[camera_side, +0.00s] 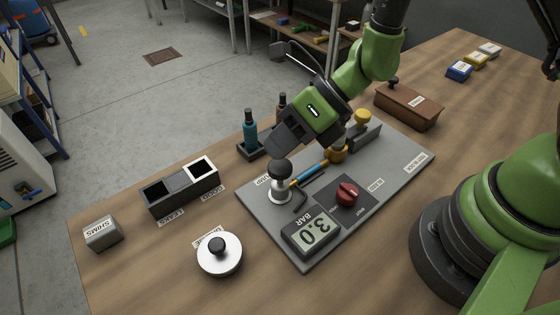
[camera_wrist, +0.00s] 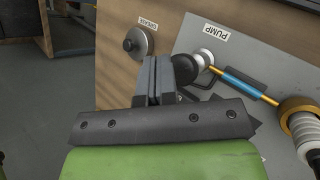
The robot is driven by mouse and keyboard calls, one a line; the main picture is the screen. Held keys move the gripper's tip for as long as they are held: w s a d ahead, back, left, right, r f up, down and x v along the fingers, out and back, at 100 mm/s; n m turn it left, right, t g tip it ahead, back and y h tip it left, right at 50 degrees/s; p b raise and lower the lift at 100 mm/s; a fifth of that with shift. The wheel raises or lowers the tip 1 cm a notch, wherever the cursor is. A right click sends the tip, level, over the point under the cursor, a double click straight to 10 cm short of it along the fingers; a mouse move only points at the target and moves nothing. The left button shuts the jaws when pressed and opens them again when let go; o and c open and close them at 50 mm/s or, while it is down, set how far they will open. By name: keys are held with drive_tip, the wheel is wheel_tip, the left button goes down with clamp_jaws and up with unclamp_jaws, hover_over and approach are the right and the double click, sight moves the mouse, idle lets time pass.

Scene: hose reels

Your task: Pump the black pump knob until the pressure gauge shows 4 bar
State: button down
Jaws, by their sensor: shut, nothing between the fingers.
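The black pump knob (camera_side: 279,168) sits on a silver pump base (camera_side: 278,193) at the left part of the grey panel. The knob also shows in the wrist view (camera_wrist: 186,68), just beyond my fingers. The pressure gauge (camera_side: 312,232) is a dark box at the panel's front corner; its display reads 3.0 BAR. My gripper (camera_side: 283,143) is shut and empty, its fingers close above the knob. In the wrist view my gripper (camera_wrist: 158,80) overlaps the knob's edge; I cannot tell whether they touch.
A red dial (camera_side: 347,192) and a blue cylinder (camera_side: 309,172) are on the panel (camera_side: 405,165). A grease pot (camera_side: 219,252) stands at the front left, a two-compartment box (camera_side: 180,187) at the left. A brown box (camera_side: 409,105) is at the back right.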

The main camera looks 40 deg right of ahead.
sight(281, 162)
drive_tip(key=shift+f, duration=0.1)
idle(0.4)
drive_tip(key=shift+f, duration=0.3)
drive_tip(key=shift+f, duration=1.25)
idle(1.0)
idle(0.4)
drive_tip(key=shift+r, duration=1.7)
drive_tip(key=shift+r, duration=0.1)
drive_tip(key=shift+r, duration=2.4)
